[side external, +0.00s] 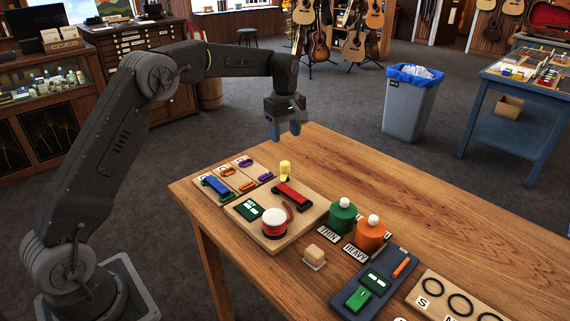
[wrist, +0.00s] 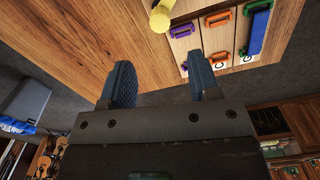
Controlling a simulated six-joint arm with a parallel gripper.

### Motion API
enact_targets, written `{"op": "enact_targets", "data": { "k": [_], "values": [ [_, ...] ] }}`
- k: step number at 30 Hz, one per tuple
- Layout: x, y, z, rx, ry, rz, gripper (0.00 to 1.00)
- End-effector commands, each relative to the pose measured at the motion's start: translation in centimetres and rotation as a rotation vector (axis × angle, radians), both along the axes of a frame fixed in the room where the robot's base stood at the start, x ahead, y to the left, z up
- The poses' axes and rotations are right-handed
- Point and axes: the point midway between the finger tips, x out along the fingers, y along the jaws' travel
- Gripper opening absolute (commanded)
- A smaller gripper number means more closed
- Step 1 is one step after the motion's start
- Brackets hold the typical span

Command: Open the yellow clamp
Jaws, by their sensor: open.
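A green clamp (wrist: 258,5) is at that strip's other end. Purple (wrist: 183,29) and orange (wrist: 218,18) clamps sit on the neighbouring strips. My gripper (side external: 284,132) is open and empty, above and beyond the table's far corner, pointing down, apart from the clamps. Its two fingers (wrist: 165,85) show in the wrist view.
A yellow upright piece (side external: 285,171) stands near the table's far edge, beside a board with a red bar (side external: 293,194) and red-white spool (side external: 274,222). Green (side external: 342,217) and orange (side external: 371,235) bottles stand further right. The table's back right is clear.

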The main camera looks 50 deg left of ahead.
Motion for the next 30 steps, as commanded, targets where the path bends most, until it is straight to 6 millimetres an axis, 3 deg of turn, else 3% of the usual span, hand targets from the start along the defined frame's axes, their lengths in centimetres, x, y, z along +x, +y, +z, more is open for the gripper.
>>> {"op": "enact_targets", "data": {
  "k": [9,15,28,30],
  "values": [
    [-0.1,0.0,-6.7,-0.001,0.004,-0.002,0.56],
    [0.0,0.0,-9.4,0.000,0.001,-0.002,0.56],
    [0.0,0.0,-10.5,0.000,-0.001,-0.002,0.56],
    [0.0,0.0,-10.5,0.000,-0.001,-0.003,0.51]
  ]
}}
